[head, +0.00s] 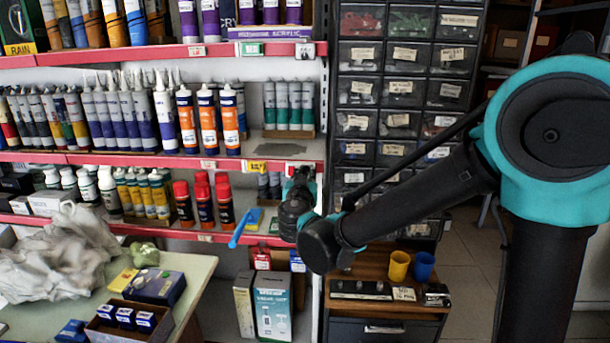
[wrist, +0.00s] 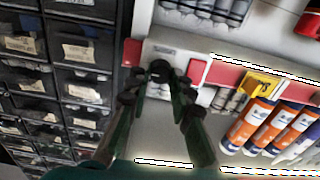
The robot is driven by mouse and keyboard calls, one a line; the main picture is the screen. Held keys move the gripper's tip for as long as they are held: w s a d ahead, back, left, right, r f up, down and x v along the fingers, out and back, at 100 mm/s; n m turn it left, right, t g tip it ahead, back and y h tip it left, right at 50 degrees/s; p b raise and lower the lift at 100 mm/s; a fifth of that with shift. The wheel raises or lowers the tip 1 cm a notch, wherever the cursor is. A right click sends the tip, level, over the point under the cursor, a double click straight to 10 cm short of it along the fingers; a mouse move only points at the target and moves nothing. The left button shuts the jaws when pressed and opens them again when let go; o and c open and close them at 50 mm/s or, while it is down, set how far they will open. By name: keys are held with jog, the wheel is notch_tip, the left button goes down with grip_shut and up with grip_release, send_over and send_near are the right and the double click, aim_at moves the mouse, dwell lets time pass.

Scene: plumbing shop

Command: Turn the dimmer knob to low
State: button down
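The dimmer knob (wrist: 160,70) is a small dark round knob on a pale plate (wrist: 165,50) with a small label, in the upper middle of the wrist view. My gripper (wrist: 158,82) has its two dark fingers spread, one on each side of the knob in the picture. Whether the fingertips touch the knob cannot be told. In the head view my gripper (head: 299,183) is at the right end of the red-edged shelves and the knob is hidden behind it. The knob's setting cannot be read.
Drawers (head: 400,85) stand to the right of the shelves. Orange and white tubes (head: 207,120) and red-capped cans (head: 203,200) stand on the shelves to the left. A blue handle-like piece (head: 240,228) sticks out from the lower shelf. A table (head: 190,268) is at lower left.

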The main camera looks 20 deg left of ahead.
jog(key=shift+n, duration=0.3)
jog(key=n, duration=0.4)
jog(key=shift+n, duration=0.3)
jog(key=n, duration=0.5)
jog(key=shift+a+n, duration=0.1)
jog(key=shift+n, duration=0.2)
jog(key=n, duration=0.3)
jog(key=shift+f+n, duration=0.1)
jog(key=shift+n, duration=1.8)
jog(key=shift+s, duration=0.1)
jog(key=c, duration=1.6)
grip_release()
